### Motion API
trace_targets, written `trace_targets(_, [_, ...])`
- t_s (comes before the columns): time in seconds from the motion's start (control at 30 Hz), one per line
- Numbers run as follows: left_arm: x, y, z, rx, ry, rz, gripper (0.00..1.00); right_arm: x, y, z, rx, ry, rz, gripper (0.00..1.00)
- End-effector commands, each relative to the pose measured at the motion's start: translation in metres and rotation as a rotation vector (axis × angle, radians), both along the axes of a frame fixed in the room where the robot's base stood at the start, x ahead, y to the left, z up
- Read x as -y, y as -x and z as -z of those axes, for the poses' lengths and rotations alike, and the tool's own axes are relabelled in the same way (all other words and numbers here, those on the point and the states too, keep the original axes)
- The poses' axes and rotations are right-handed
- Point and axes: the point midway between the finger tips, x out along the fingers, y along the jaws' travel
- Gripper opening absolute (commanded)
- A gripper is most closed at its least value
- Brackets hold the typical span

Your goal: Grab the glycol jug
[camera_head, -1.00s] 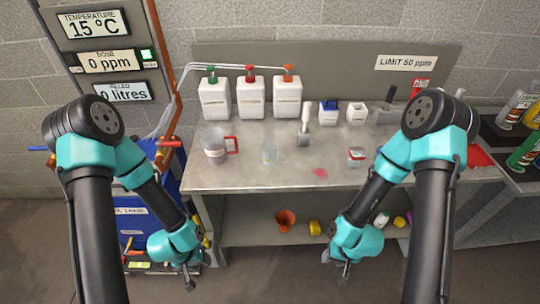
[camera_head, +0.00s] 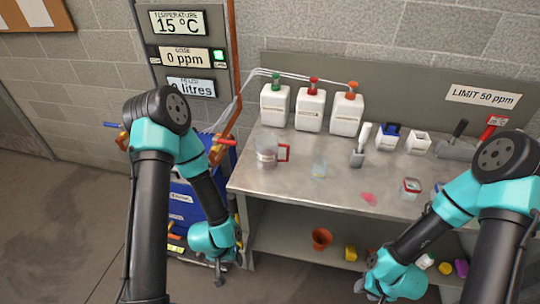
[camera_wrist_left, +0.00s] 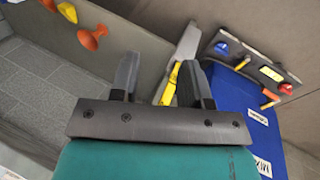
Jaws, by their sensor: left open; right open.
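Three white jugs stand in a row at the back of the metal bench: one with a green cap (camera_head: 274,106), one with a red cap (camera_head: 310,111) and one with an orange cap (camera_head: 346,115). Their labels are too small to read, so I cannot tell which holds glycol. A clear jug with a red handle (camera_head: 267,154) stands at the bench's left. My left gripper (camera_head: 222,277) is low, in front of the blue cabinet, apart from all jugs. In the left wrist view it is open and empty (camera_wrist_left: 157,78). My right gripper (camera_head: 364,290) is low before the bench, open.
The blue cabinet (camera_head: 184,205) stands left of the bench (camera_head: 300,188). A beaker (camera_head: 319,166), a small red-lidded jar (camera_head: 411,187) and a pink patch (camera_head: 368,198) are on the bench top. An orange cone-shaped cup (camera_head: 321,238) sits on the lower shelf. Floor at left is clear.

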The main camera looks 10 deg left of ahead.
Motion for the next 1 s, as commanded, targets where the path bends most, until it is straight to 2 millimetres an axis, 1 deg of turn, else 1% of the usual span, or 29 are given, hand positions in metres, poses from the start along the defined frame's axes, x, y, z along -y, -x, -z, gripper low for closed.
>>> trace_targets(0.2, [0.0, 0.0, 0.0, 0.0, 0.0, 0.0, 0.43, 0.0, 0.0, 0.0, 0.0, 0.0, 0.0, 0.43])
trace_targets(0.6, [0.0, 0.0, 0.0, 0.0, 0.0, 0.0, 0.81, 0.0, 0.0, 0.0, 0.0, 0.0, 0.0, 0.43])
trace_targets(0.63, [0.0, 0.0, 0.0, 0.0, 0.0, 0.0, 0.82, 0.0, 0.0, 0.0, 0.0, 0.0, 0.0, 0.43])
trace_targets(0.87, [0.0, -0.001, 0.0, 0.001, 0.0, 0.004, 0.82, 0.0, 0.0, 0.0, 0.0, 0.0, 0.0, 0.43])
trace_targets(0.97, [-0.002, -0.009, -0.003, 0.015, -0.001, 0.034, 0.82, 0.0, 0.0, 0.0, 0.0, 0.0, 0.0, 0.43])
trace_targets(1.0, [-0.004, -0.015, -0.005, 0.025, -0.003, 0.06, 0.82, 0.0, 0.0, 0.0, 0.0, 0.0, 0.0, 0.43])
